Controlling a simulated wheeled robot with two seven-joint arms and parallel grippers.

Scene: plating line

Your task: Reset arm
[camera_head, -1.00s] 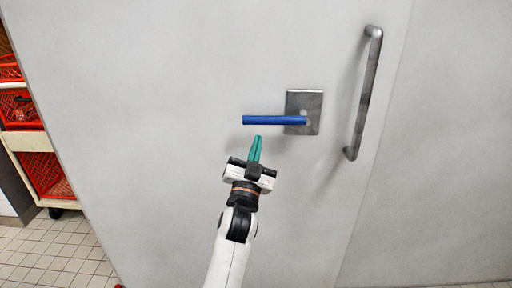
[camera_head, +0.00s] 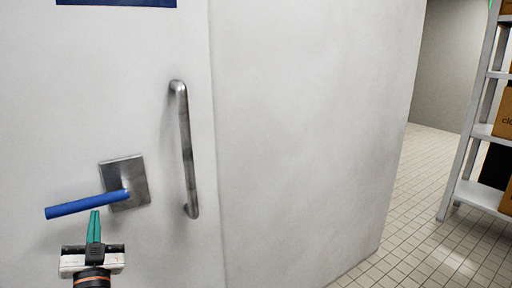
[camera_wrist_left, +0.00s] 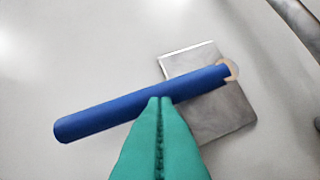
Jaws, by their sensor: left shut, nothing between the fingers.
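My left gripper (camera_head: 94,226) has teal fingers that are shut and empty, pointing up just below a blue lever handle (camera_head: 85,205). The handle sticks out to the left from a square metal plate (camera_head: 137,183) on a white door (camera_head: 60,100). In the left wrist view the shut fingertips (camera_wrist_left: 160,100) overlap the blue lever (camera_wrist_left: 110,118) near its middle; I cannot tell if they touch it. The metal plate (camera_wrist_left: 225,115) shows behind the lever. My right gripper is not in view.
A vertical metal pull bar (camera_head: 185,150) stands right of the lever. A white wall panel (camera_head: 300,130) continues to the right. Beyond it are open tiled floor (camera_head: 410,220) and a shelf rack (camera_head: 465,185) with brown boxes (camera_head: 503,115).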

